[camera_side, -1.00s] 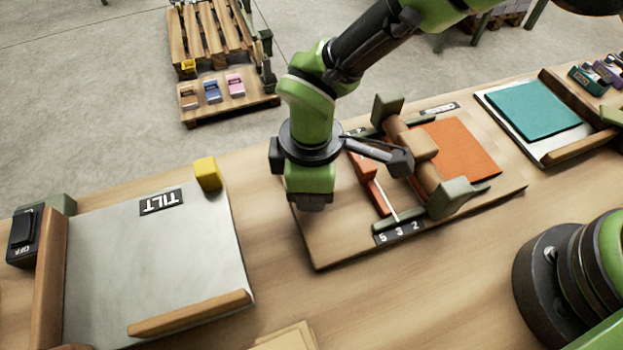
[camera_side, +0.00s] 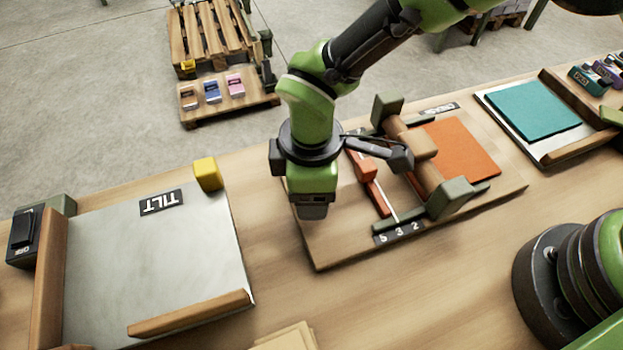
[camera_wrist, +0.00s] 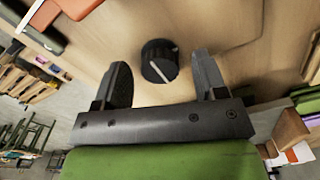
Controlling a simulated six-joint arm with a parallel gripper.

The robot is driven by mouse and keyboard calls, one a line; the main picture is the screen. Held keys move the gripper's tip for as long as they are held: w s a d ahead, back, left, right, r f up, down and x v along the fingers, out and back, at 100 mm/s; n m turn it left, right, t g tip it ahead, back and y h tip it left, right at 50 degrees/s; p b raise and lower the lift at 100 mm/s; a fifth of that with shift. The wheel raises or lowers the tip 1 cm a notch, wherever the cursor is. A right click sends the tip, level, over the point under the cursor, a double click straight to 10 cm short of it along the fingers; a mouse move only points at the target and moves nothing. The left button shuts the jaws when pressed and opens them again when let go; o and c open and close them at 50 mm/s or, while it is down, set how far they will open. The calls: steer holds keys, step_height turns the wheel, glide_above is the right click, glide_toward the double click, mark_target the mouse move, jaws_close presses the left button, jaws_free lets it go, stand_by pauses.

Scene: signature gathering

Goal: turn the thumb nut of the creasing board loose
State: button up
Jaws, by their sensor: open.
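The creasing board (camera_side: 325,252) is a wooden plate on the bench in the side view, with orange card (camera_side: 460,148), a red slider (camera_side: 367,168) and a strip marked 5 3 2 (camera_side: 398,233). The thumb nut (camera_wrist: 159,58) shows in the wrist view as a dark round knob with a white line, on pale wood. My gripper (camera_wrist: 162,68) is open, one finger on each side of the nut, with gaps to both. In the side view my gripper (camera_side: 313,208) is over the board's left part and hides the nut. Its height over the nut is hard to tell.
A roller with green end blocks (camera_side: 460,197) stands on the board, right of my gripper. A grey tilt plate (camera_side: 150,270) with a yellow block (camera_side: 207,173) lies at left. A teal sheet (camera_side: 533,110) lies at right. Bare bench shows in front of the board.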

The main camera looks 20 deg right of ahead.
step_height(320, 180, up, 10)
stand_by(0.5)
stand_by(0.3)
steer(key=d+r+m+t+y, duration=0.25)
steer(key=d+r+m, duration=0.65)
steer(key=d+r, duration=0.65)
steer(key=s+d+r+m+t, duration=0.3)
steer(key=s+d+m+t, duration=0.1)
steer(key=s+d+m, duration=0.5)
steer(key=s+d, duration=0.1)
steer(key=s, duration=0.1)
steer(key=shift+s+t, duration=0.35)
